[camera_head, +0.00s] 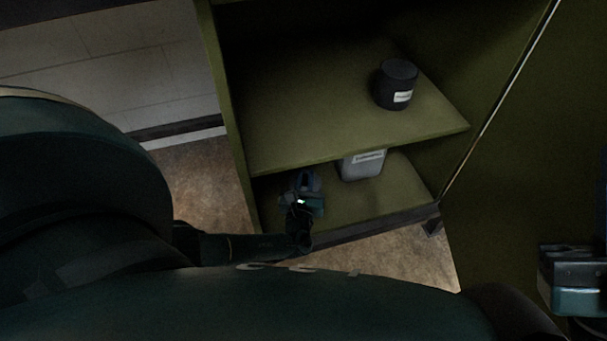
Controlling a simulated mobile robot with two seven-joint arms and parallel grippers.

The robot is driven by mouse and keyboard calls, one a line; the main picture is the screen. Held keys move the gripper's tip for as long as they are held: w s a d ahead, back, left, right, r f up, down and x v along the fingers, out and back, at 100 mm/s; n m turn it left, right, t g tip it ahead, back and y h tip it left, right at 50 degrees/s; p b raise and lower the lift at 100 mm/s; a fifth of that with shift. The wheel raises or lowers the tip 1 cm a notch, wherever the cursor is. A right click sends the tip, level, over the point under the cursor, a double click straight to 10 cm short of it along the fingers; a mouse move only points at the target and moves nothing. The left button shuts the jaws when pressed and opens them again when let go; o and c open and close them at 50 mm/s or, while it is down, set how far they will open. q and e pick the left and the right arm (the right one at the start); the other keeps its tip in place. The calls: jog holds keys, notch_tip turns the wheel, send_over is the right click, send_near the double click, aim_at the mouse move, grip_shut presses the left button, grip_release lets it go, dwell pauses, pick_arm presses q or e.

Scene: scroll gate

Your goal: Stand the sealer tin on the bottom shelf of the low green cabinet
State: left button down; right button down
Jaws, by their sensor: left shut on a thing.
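The low green cabinet (285,142) stands open in front of me, with an upper and a bottom shelf (392,198). My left gripper (306,184) reaches in over the left part of the bottom shelf, below the upper shelf's front edge. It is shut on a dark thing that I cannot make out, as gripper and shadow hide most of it. I cannot tell whether this is the sealer tin or whether it touches the shelf. My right gripper (572,282) shows in part at the lower right edge, away from the cabinet; its jaws are unclear.
A pale grey labelled container (362,166) stands on the bottom shelf, right of my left gripper. A black labelled tin (397,88) stands on the upper shelf. Their labels are too small to read. The bottom shelf's right part looks clear. A green door or panel (530,150) is at right.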

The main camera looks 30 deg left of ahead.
jog(key=shift+d, duration=0.1)
pick_arm(q)
jog(key=c, duration=1.4)
grip_release()
pick_arm(e)
jog(key=shift+s+f, duration=0.1)
jog(key=shift+f, duration=0.05)
pick_arm(q)
jog(key=shift+r, duration=0.1)
jog(key=shift+s, duration=0.1)
